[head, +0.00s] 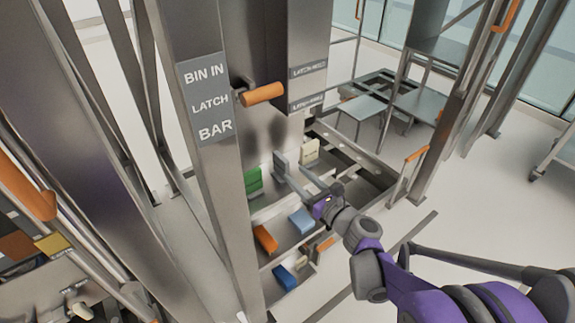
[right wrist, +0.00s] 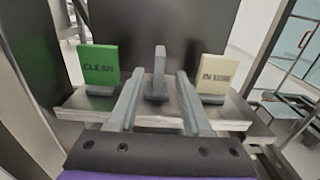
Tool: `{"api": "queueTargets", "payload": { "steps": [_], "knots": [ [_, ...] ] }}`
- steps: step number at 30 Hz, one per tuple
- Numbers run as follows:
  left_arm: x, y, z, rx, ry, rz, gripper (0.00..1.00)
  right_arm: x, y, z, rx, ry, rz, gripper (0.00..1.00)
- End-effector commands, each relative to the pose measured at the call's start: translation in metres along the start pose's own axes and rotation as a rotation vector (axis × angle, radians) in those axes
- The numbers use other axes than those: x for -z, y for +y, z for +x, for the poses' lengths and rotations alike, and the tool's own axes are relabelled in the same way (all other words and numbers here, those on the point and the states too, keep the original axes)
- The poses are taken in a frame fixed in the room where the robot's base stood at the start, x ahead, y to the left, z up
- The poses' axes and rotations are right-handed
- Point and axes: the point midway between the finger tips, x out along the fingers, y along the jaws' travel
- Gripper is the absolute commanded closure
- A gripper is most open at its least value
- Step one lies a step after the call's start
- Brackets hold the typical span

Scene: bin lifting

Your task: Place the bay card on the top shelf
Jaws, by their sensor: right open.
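A plain grey card (right wrist: 159,66) stands upright in a dark holder on the top shelf (right wrist: 150,110), seen nearly edge-on; it may be the bay card. In the head view the grey card (head: 280,162) stands between a green card (head: 253,182) and a cream card (head: 309,151). In the right wrist view the green card (right wrist: 99,66) reads CLEAN and the cream card (right wrist: 216,73) has small, unclear lettering. My left gripper is out of view.
Below are a light blue card (head: 301,221), an orange card (head: 265,238) and a dark blue card (head: 285,277) on lower shelves. A steel post (head: 200,160) with a label stands left of the shelves. An orange handle (head: 263,94) juts out above.

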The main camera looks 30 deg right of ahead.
Motion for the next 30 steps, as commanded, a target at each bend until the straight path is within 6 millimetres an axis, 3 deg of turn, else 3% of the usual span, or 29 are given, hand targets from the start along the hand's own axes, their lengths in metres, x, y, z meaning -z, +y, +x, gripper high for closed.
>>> {"api": "queueTargets", "payload": {
  "steps": [6,13,17,20,24,27,30],
  "knots": [
    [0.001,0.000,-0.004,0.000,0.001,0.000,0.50,-0.001,-0.001,-0.034,0.002,0.000,0.000,0.51],
    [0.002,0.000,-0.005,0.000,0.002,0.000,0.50,0.001,0.002,-0.043,-0.005,0.003,-0.007,0.51],
    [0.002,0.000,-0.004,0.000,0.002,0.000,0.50,0.009,0.030,-0.040,-0.076,0.063,-0.148,0.51],
    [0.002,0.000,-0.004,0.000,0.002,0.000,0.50,0.026,0.077,-0.043,-0.218,0.157,-0.422,0.51],
    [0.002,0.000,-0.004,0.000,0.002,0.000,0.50,0.062,0.149,-0.071,-0.531,0.271,-0.961,0.51],
    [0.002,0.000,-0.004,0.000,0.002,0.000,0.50,0.087,0.182,-0.105,-0.786,0.299,-1.359,0.51],
    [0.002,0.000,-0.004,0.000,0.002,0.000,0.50,0.107,0.197,-0.142,-1.052,0.281,-1.745,0.51]
  ]
}}
